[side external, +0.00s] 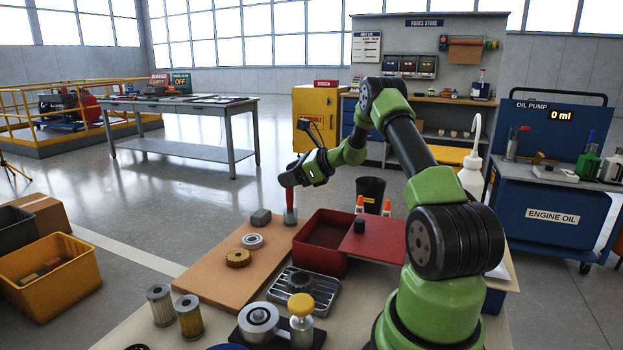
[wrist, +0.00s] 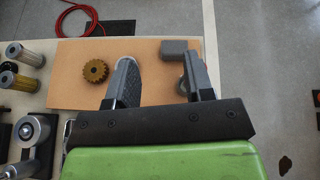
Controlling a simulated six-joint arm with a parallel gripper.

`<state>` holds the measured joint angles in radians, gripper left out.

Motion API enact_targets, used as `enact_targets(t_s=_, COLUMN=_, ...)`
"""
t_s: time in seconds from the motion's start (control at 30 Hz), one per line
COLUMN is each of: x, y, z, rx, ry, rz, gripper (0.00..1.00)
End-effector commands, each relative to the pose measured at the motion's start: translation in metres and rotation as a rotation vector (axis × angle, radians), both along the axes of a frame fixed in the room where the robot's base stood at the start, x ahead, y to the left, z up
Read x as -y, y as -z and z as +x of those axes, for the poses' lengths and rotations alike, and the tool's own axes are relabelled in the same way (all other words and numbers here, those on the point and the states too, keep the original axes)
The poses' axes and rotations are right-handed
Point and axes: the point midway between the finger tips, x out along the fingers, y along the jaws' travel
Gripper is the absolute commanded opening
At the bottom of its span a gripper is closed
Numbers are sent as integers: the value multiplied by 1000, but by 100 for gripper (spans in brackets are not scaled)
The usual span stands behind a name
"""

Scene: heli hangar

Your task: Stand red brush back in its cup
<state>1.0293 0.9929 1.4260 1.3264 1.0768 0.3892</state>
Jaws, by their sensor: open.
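The red brush (side external: 289,197) shows as an upright red shape at the far end of the tan board. Its lower end meets a small grey cup-like piece (side external: 291,216); I cannot tell whether it sits inside it or only stands at it. My gripper (side external: 290,181) is right above the red shape. In the wrist view my gripper (wrist: 157,62) is open, with two grey fingers apart and bare board between them. A light grey piece (wrist: 183,88) shows partly behind the right finger.
The tan board (side external: 205,272) holds a grey block (side external: 261,217), a bearing ring (side external: 252,241) and a brass gear (side external: 238,258). A red open bin (side external: 322,262) stands close to its right. Filters (side external: 188,317) stand in front. The board's left part is clear.

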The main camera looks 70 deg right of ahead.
Motion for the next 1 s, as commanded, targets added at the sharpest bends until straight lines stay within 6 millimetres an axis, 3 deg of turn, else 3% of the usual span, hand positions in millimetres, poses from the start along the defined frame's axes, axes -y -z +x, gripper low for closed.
enact_targets(t_s=0.03, x=-28, y=-25, z=12, rx=-16, ry=-107, rz=-77, gripper=48)
enact_targets(t_s=0.1, x=-72, y=-53, z=21, rx=-47, ry=-271, rz=-198, gripper=48)
enact_targets(t_s=0.23, x=-155, y=-99, z=16, rx=-86, ry=-575, rz=-447, gripper=48)
enact_targets(t_s=0.37, x=-229, y=-133, z=-12, rx=-97, ry=-858, rz=-714, gripper=48)
enact_targets(t_s=0.5, x=-291, y=-154, z=-61, rx=-81, ry=-1135, rz=-1020, gripper=48)
enact_targets(t_s=0.63, x=-328, y=-161, z=-115, rx=-40, ry=-1357, rz=-1322, gripper=48)
enact_targets(t_s=0.8, x=-347, y=-157, z=-172, rx=26, ry=-1554, rz=-1675, gripper=48)
enact_targets(t_s=1.0, x=-348, y=-149, z=-201, rx=72, ry=-1644, rz=-1900, gripper=48)
